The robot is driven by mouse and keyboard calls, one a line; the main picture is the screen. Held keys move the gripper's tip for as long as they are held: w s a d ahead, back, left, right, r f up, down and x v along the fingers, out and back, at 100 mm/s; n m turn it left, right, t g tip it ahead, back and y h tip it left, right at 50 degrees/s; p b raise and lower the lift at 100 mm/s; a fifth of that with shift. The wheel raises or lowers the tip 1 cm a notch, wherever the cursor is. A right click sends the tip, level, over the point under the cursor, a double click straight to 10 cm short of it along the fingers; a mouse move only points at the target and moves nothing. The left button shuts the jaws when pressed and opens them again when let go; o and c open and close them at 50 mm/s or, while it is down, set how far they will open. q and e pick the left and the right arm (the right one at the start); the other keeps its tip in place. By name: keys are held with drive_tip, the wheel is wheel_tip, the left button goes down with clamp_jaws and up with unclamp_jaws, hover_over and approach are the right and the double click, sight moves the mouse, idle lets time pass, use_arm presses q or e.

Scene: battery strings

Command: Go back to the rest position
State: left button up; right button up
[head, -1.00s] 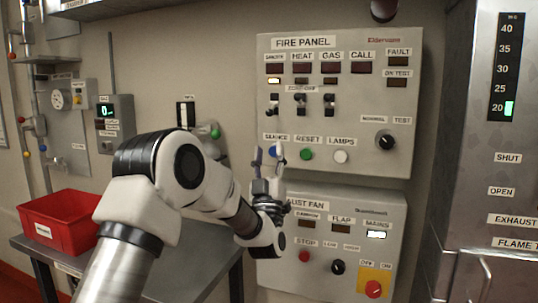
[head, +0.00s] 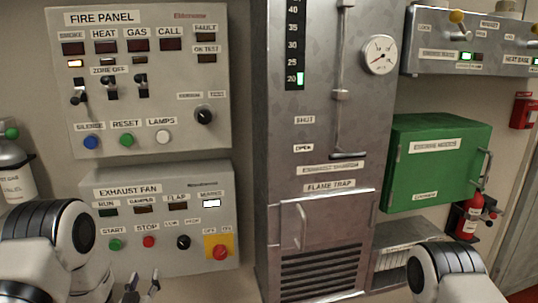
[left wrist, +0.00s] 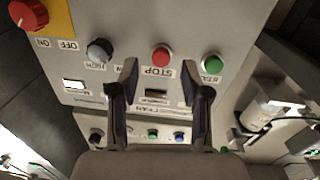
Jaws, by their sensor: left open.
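My left gripper (head: 143,286) is open and empty at the bottom of the head view, just below the exhaust fan panel (head: 150,245). In the left wrist view its two fingers (left wrist: 160,90) stand apart with nothing between them, in front of the exhaust fan panel (left wrist: 215,25). My right arm shows at the lower right of the head view, but its gripper is out of the frame.
The fire panel (head: 140,180) is above the fan panel. A metal cabinet (head: 275,150) stands right of them. Further right are a green box (head: 435,170) and a red extinguisher (head: 470,217). A grey cylinder (head: 15,170) is at the left edge.

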use_arm(q)
drive_tip(key=s+d+f+m+g+h+p, duration=0.15)
drive_tip(key=s+f+g, duration=0.25)
drive_tip(key=s+f, duration=0.45)
drive_tip(key=s+d+f+g+h, duration=0.1)
drive_tip(key=s+d+f+g, duration=0.25)
drive_tip(key=s+f, duration=0.5)
drive_tip(key=s+d+f+g, duration=0.1)
drive_tip(key=s+g, duration=0.4)
drive_tip(key=s, duration=0.6)
drive_tip(key=s+d+f+m+g, duration=0.1)
drive_tip(key=s+f+g, duration=0.2)
drive_tip(key=s, duration=0.7)
drive_tip(key=shift+s+g+h, duration=0.35)
drive_tip(key=shift+s+g, duration=0.05)
drive_tip(key=shift+g, duration=0.75)
